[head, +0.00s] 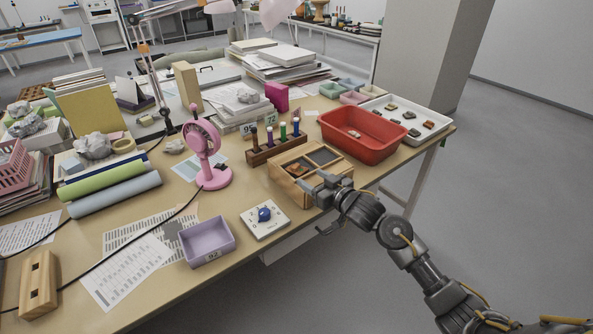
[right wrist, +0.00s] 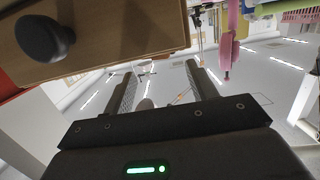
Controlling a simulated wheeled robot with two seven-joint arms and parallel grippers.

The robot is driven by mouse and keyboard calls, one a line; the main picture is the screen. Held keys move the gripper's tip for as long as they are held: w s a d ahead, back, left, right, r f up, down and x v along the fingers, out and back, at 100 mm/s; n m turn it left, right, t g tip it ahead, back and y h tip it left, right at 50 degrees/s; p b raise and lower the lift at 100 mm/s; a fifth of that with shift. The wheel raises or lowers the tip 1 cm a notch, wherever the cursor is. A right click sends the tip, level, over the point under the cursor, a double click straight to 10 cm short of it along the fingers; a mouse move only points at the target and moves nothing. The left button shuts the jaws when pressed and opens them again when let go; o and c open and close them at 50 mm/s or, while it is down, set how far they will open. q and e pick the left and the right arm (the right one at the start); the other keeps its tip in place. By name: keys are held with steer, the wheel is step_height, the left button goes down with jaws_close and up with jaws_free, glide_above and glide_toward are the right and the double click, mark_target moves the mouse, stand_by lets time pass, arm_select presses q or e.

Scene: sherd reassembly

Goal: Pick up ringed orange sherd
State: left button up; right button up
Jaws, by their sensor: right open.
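A wooden box (head: 284,186) stands at the table's front right edge. Small orange-brown sherds (head: 298,170) lie in its left part; they are too small to tell whether one carries a ring. My right gripper (head: 312,184) is at the front side of this box, open. In the right wrist view its two fingers (right wrist: 160,72) stand apart with no sherd between them. A wooden surface with a dark round knob (right wrist: 45,38) fills the upper left there. My left gripper is not in view.
A red bin (head: 345,148) with a small pale piece inside stands behind the box. A white tray (head: 380,128) holds several sherds. A rack of coloured bottles (head: 262,156), a pink fan (head: 201,140), a white dial plate (head: 266,232) and a purple bin (head: 208,256) are nearby.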

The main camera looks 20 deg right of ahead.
mark_target(298, 167)
steer(key=shift+w+a+f, duration=0.15)
steer(key=shift+w+a, duration=0.05)
steer(key=shift+w, duration=0.55)
steer(key=x, duration=0.3)
steer(key=shift+w+a+r, duration=0.25)
steer(key=shift+w+r, duration=0.1)
steer(key=shift+w+a+f, duration=0.15)
steer(key=shift+w+a, duration=0.05)
steer(key=shift+w, duration=0.35)
steer(key=c, duration=1.1)
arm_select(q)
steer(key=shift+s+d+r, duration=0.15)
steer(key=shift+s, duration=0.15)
arm_select(e)
steer(key=shift+o, duration=0.2)
